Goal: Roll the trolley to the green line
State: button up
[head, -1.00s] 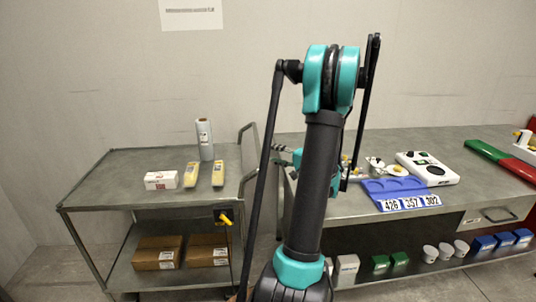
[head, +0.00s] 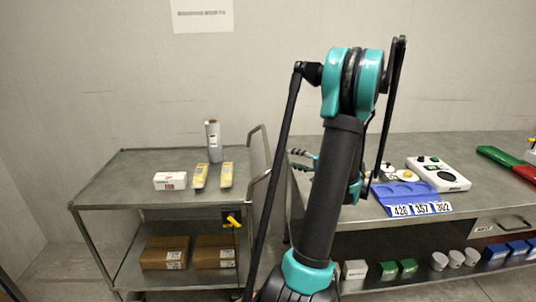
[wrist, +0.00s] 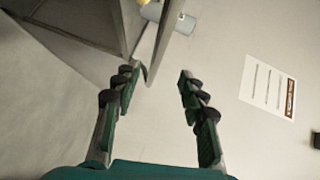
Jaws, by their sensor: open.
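The trolley (head: 130,162) is a grey metal cart with two shelves, at the left in the head view. Its upright tube handle (head: 252,140) rises at its right end, beside the bench. My gripper (head: 292,159) is open and empty, pointing left, a little right of the handle in the picture. In the wrist view my gripper (wrist: 158,82) shows its two fingers spread, with a thin grey bar beyond the left fingertip. I cannot tell how far off the handle is. No green line shows on the visible floor.
A white box (head: 170,181), two yellow packs (head: 226,175) and a white roll (head: 214,142) stand on the trolley top, with cartons (head: 165,253) below. The bench (head: 330,200) stands close at right, bearing a blue tray (head: 405,193) and a white device (head: 437,173).

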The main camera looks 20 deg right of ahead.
aim_at(267, 152)
jog(key=x, duration=1.5)
jog(key=shift+c, duration=0.6)
grip_shut()
